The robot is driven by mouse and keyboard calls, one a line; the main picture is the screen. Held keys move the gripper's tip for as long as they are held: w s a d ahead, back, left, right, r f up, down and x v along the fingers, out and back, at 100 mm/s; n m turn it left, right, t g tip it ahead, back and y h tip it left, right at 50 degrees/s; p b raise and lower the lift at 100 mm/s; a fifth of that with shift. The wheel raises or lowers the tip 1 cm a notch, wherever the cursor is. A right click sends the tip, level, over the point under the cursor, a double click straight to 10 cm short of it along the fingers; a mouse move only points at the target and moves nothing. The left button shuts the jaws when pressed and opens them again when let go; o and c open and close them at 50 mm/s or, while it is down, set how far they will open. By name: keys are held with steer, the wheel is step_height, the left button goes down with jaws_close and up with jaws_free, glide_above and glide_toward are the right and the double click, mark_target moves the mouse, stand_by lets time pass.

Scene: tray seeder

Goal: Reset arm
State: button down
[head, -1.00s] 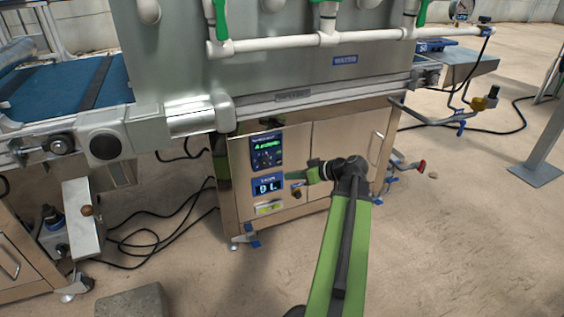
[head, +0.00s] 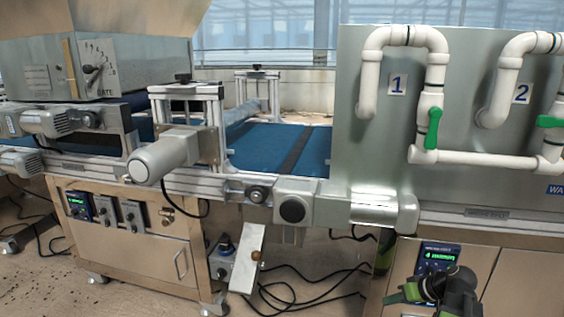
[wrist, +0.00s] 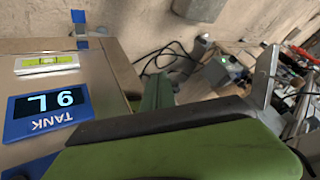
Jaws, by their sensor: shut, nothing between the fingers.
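My arm (head: 455,292) shows at the bottom right of the head view, green and dark, and runs out of the frame. My gripper (head: 402,293) points left from it, in front of the control panel of the machine at right. It is shut and holds nothing. In the wrist view, a large green and black part of mine fills the lower middle. Beyond it are a blue tank display (wrist: 46,112) reading 9 L, upside down, and a small level with a yellow-green vial (wrist: 46,63).
A metal housing with white pipes and green valves (head: 433,128) stands above the right cabinet. A blue belt (head: 270,146) runs left to a cabinet with a motor (head: 160,157). A tilted metal plate (head: 247,258) hangs beneath the belt, with black cables on the floor.

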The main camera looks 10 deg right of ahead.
steer(key=s+a+r+g+h+p, duration=0.2)
steer(key=a+g+h+p, duration=0.35)
steer(key=a, duration=2.15)
step_height(320, 180, up, 37)
steer(key=p, duration=3.8)
steer(key=shift+m+g, duration=0.3)
steer(key=shift+g, duration=0.15)
steer(key=shift+r+y, duration=0.1)
steer(key=shift+y, duration=0.15)
